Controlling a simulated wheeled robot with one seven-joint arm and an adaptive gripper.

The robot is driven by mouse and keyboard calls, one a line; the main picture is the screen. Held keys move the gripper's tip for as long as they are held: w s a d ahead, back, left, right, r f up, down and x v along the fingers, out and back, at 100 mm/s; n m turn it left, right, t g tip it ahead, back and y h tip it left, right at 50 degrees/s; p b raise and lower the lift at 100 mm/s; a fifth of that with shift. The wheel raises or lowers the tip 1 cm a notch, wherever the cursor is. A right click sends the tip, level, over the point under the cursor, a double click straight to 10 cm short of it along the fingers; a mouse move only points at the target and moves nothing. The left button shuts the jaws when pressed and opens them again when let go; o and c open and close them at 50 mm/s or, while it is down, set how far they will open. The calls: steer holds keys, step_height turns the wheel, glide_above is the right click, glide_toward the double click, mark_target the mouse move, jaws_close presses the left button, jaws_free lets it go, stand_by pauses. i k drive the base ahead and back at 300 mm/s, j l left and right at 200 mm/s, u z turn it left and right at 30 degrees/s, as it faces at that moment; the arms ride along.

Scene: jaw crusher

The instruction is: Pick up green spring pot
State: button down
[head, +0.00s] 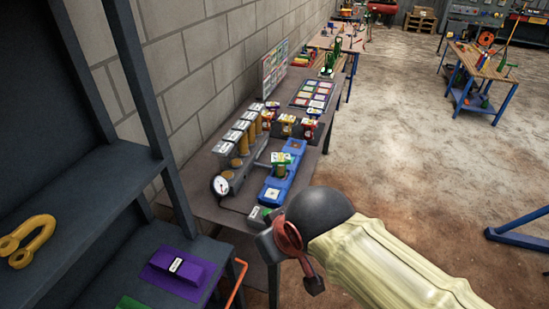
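A small pot with a green band and a pale label on top (281,160) stands on the blue tray (268,196) on the long grey bench; it looks like the green spring pot. A brownish cylinder shows under its cap. My gripper (290,258) is at the near end of the bench, in front of and below the pot, and apart from it. My pale-covered arm and dark wrist hide part of it, so I cannot tell whether its fingers are open.
A grey block with several brown cylinders and a gauge (220,185) stands left of the blue tray. Pots with yellow (287,121) and red (306,129) bands stand behind. A dark shelf (90,190) fills the left. Open floor lies right of the bench.

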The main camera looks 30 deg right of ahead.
mark_target(280, 160)
steer(key=i+l+z, duration=0.1)
steer(key=z, duration=0.25)
steer(key=i+l+z, duration=0.1)
steer(key=l+z, duration=0.25)
steer(key=i+l+z, duration=0.15)
steer(key=z, duration=0.2)
